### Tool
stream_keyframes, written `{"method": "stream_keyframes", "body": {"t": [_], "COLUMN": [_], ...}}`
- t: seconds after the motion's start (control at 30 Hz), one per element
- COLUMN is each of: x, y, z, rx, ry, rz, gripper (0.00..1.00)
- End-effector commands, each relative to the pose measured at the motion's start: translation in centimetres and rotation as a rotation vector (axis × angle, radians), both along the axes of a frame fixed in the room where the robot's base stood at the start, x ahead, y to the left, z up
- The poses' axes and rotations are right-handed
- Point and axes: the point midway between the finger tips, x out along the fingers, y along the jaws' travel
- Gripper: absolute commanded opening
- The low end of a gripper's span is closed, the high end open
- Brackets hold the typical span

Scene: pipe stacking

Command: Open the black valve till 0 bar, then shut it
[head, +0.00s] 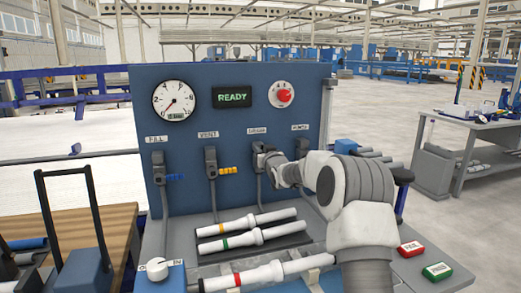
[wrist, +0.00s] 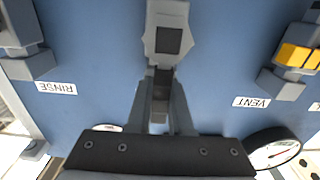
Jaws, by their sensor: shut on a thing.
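The blue panel (head: 230,75) carries a row of grey valves. My gripper (head: 270,165) is at the third valve (head: 257,157) from the left, whose label is too small to read surely. In the wrist view this valve's grey body (wrist: 168,25) is at top centre, and my gripper (wrist: 160,88) is shut on its dark handle (wrist: 162,80), which the fingers partly hide. The white round gauge (head: 174,100) is at the panel's upper left; its needle points to the lower left, the value too small to read.
The FILL valve (head: 157,167) has a blue handle and the VENT valve (head: 211,163) a yellow one. A green READY display (head: 232,97) and a red knob (head: 283,95) sit above. White pipes (head: 247,222) lie below. Red (head: 411,249) and green (head: 437,271) buttons are at lower right.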

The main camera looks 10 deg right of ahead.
Motion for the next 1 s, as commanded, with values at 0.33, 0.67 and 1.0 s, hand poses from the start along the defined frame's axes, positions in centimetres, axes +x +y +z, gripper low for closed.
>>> {"method": "stream_keyframes", "body": {"t": [0.33,0.67,1.0], "x": [0.0,0.0,0.2], "y": [0.0,-0.6,-2.2], "z": [0.0,0.0,-0.4], "rx": [0.001,0.090,0.368], "ry": [0.000,0.008,0.028], "rz": [0.000,-0.001,-0.002], "gripper": [0.00,0.00,0.00]}}
